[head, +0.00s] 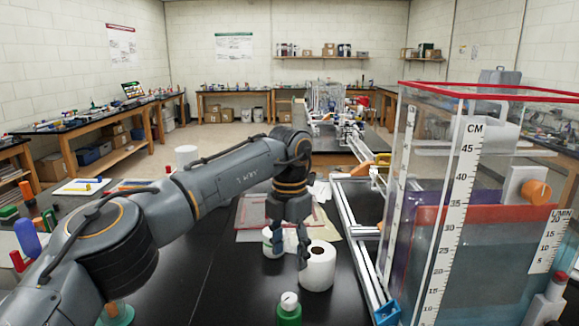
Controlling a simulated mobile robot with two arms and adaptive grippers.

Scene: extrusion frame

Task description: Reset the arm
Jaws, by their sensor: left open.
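My left arm (215,182) comes in from the left and reaches across the dark bench. Its gripper (290,248) points down, open, between a white lidded container (269,243) and a white paper roll (318,266). The fingers overlap both in the picture; I cannot tell whether they touch either one. I see nothing held between the fingers. My right gripper is not in view.
A clear water tank (440,200) with a red rim and CM scale stands at the right. An aluminium extrusion frame (352,232) runs beside it. A green bottle (289,309) stands at the front edge. Papers (250,215) lie behind the gripper.

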